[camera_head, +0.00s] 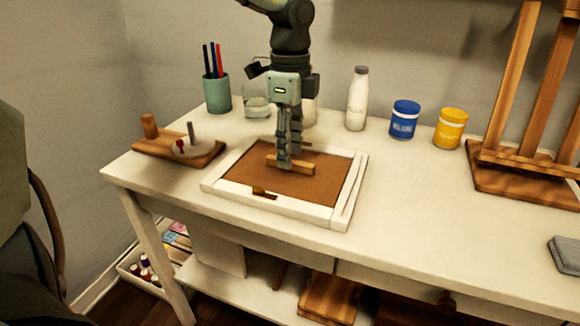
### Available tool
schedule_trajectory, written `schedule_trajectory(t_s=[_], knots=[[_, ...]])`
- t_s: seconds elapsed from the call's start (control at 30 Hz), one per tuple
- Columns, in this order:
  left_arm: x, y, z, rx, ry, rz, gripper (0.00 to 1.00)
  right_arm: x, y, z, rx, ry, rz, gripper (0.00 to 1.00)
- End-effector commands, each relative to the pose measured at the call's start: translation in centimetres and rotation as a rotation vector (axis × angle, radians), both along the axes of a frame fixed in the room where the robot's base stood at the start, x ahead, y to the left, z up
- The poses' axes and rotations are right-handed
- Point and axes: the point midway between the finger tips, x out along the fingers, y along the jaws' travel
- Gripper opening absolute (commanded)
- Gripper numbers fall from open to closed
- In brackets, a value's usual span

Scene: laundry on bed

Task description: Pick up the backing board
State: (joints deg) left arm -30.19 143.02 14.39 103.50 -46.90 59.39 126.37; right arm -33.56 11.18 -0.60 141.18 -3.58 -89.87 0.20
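The brown backing board (315,187) lies flat inside a white frame (340,214) on the desk. A light wooden bar (305,168) sits across the board's middle. My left gripper (290,161) points straight down over the board. Its fingers are close together at the bar, one in front of it and the other seemingly behind. The frame does not show whether they are pressed on the bar. My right gripper is not in view.
Left of the frame is a wooden stand (150,146) with a small disc. Behind are a pen cup (217,95), a white bottle (357,100), a blue jar (404,120) and a yellow jar (450,128). A wooden easel (530,180) stands at right.

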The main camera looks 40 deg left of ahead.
Motion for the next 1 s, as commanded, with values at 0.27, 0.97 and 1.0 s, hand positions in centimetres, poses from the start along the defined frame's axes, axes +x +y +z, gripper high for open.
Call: schedule_trajectory(t_s=[0.27, 0.97, 1.0], knots=[[0.0, 0.0, -1.8, -0.001, -0.001, -0.001, 0.38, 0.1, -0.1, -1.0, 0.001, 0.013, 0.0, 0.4], [0.0, 0.0, -1.7, -0.001, -0.001, 0.0, 0.0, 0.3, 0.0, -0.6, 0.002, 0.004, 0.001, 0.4], [0.0, 0.0, -1.7, -0.001, -0.001, 0.0, 0.0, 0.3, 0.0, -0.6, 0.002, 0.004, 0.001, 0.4]])
